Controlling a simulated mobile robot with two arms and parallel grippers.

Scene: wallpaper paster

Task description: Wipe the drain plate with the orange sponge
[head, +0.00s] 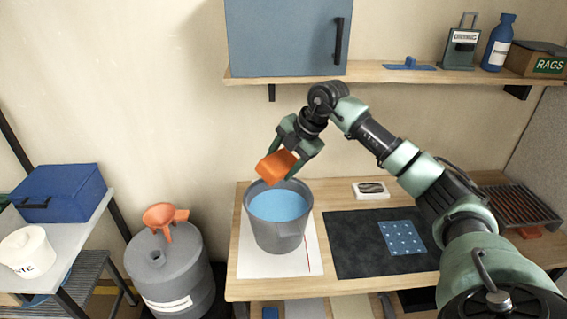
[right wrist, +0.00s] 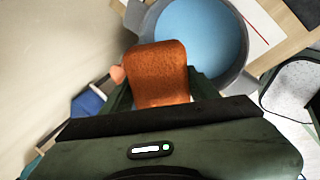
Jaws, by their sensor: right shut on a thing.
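The orange sponge (head: 277,165) is a rounded block held in my right gripper (head: 281,162), above the rim of a grey bucket (head: 279,236) filled with blue liquid. In the right wrist view the sponge (right wrist: 158,72) sits between the two fingers, with the blue liquid (right wrist: 203,38) beyond it. A dark slatted grate (head: 522,206), which looks like the drain plate, lies at the right end of the wooden bench, partly behind my right arm. My left gripper is not in view.
A dark mat (head: 355,250) with a blue dotted cloth (head: 402,238) lies right of the bucket. A wooden shelf (head: 400,75) with a blue cabinet (head: 283,40) is above.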

